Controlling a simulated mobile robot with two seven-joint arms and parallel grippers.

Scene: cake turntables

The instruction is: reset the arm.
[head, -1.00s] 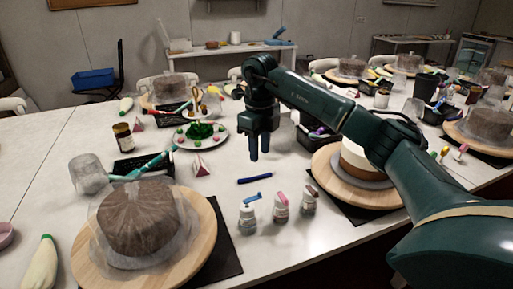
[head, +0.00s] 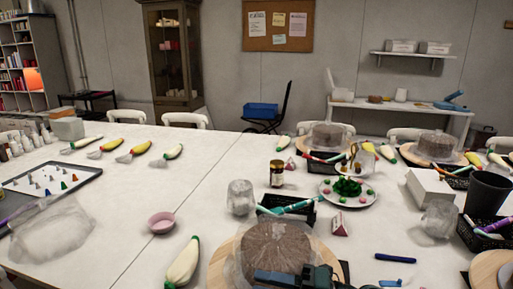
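A dark teal part of one of my arms shows at the bottom edge, in front of the wrapped brown cake (head: 275,245). I cannot tell which arm it belongs to. No gripper fingers can be seen. The cake sits on a round wooden turntable (head: 222,265), and its lower part is cut off by the frame and covered by my arm.
Near the cake are a plate of decorations (head: 335,199), a black basket (head: 300,220), a jar (head: 276,174), a clear cup (head: 240,197), a pink bowl (head: 161,222) and a piping bag (head: 184,264). A tray (head: 50,187) lies left. The table between is mostly clear.

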